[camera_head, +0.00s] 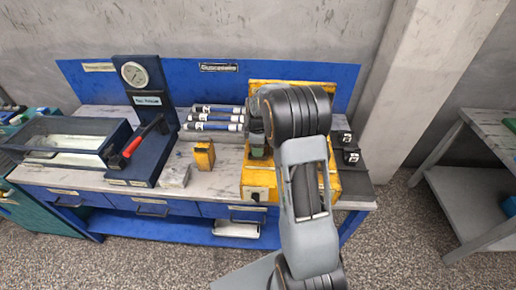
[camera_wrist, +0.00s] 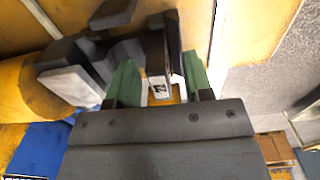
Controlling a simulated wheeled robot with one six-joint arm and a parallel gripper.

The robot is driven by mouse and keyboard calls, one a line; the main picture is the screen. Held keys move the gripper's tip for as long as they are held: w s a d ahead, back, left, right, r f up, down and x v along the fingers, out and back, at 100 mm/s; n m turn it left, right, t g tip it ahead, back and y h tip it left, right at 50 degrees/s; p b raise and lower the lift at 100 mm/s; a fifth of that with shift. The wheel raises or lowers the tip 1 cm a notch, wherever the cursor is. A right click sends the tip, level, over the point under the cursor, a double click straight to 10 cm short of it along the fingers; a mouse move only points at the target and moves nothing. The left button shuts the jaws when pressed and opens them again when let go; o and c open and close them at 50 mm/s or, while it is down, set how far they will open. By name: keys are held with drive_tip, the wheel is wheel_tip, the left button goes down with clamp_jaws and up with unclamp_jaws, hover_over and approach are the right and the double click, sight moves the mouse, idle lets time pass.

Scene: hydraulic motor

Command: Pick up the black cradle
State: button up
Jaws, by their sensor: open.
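My gripper is open in the wrist view (camera_wrist: 160,78), with one green fingertip on each side. Between the fingertips is a dark upright piece (camera_wrist: 155,50) with a pale numbered label low on it. It looks like the black cradle, but I cannot be sure. The fingers stand on either side of it, and I cannot tell whether they touch it. In the head view, my arm hides most of the yellow fixture (camera_head: 262,180) and the middle of what sits on it. A green part of my gripper (camera_head: 257,138) shows at the arm's left.
Black blocks (camera_head: 351,157) with white marks sit right of the fixture. Left of it are a small yellow block (camera_head: 204,154), a rack of white-and-blue cylinders (camera_head: 214,118), a gauge stand (camera_head: 147,110) and a clear-topped case (camera_head: 68,138). Dark and grey parts (camera_wrist: 72,82) crowd my left fingertip.

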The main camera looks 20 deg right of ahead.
drive_tip(key=shift+c, duration=0.4)
clamp_jaws()
drive_tip(key=shift+w+r, duration=0.1)
drive_tip(key=shift+r, duration=0.15)
drive_tip(key=shift+r, duration=0.65)
drive_tip(key=s+a+r, duration=0.4)
drive_tip(key=s+r, duration=0.1)
drive_tip(key=r, duration=0.3)
drive_tip(key=s+a+r, duration=0.4)
drive_tip(key=s+r, duration=0.2)
drive_tip(key=r, duration=0.2)
drive_tip(key=shift+s+a+p, duration=0.15)
drive_tip(key=shift+a+p, duration=0.05)
drive_tip(key=shift+p, duration=0.1)
